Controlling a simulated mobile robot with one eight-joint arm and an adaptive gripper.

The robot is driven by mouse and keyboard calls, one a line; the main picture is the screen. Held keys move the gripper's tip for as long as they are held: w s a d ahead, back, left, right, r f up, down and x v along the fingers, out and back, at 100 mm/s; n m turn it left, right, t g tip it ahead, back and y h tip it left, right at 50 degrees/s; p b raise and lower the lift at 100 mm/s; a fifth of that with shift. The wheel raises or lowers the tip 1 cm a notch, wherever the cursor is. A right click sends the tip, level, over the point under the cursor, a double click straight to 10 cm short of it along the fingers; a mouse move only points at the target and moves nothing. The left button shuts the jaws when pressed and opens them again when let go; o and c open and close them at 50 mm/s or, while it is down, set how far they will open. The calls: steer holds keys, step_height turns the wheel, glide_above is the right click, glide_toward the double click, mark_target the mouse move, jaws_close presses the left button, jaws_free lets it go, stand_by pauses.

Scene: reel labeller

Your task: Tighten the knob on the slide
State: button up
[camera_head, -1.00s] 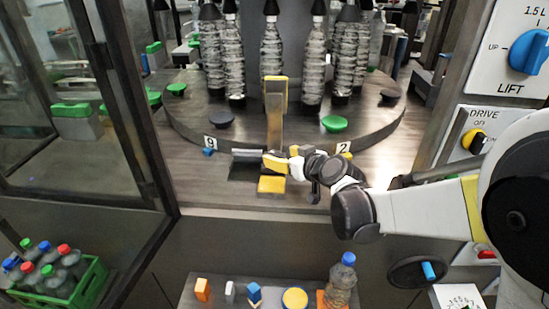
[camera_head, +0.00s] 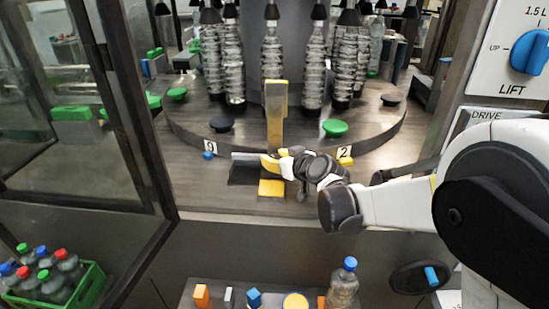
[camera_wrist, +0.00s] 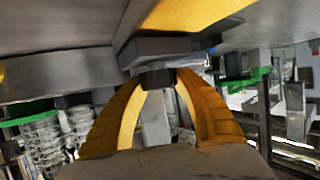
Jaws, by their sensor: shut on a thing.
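My gripper (camera_head: 271,163) is at the foot of the yellow-edged upright (camera_head: 275,115), in front of the round bottle table. In the wrist view, its two yellow fingers (camera_wrist: 157,85) are closed around a small dark knob (camera_wrist: 157,78). The knob sits under a grey block, which I take to be part of the slide (camera_wrist: 155,48). In the head view the gripper hides the knob. A grey bar (camera_head: 246,156) lies just left of the fingers, and a yellow block (camera_head: 271,188) is below them.
The round table (camera_head: 190,132) carries several ribbed bottles and green and dark discs. A glass door (camera_head: 75,110) stands open at left, above a green crate (camera_head: 95,284) of bottles. A low shelf (camera_head: 215,289) with small blocks and a bottle is in front. The lift panel (camera_head: 505,55) is at right.

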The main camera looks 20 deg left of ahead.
steer(key=shift+m+t+h, duration=0.4)
steer(key=shift+m+h, duration=0.1)
steer(key=m+t+h, duration=0.2)
steer(key=m+h, duration=0.1)
steer(key=m, duration=0.1)
steer(key=shift+t+h, duration=0.3)
steer(key=shift+h, duration=0.1)
steer(key=shift+d+m+t+h, duration=0.15)
steer(key=shift+m+t+h, duration=0.35)
steer(key=shift+m+h, duration=1.9)
steer(key=shift+h, duration=0.3)
steer(key=o, duration=1.2)
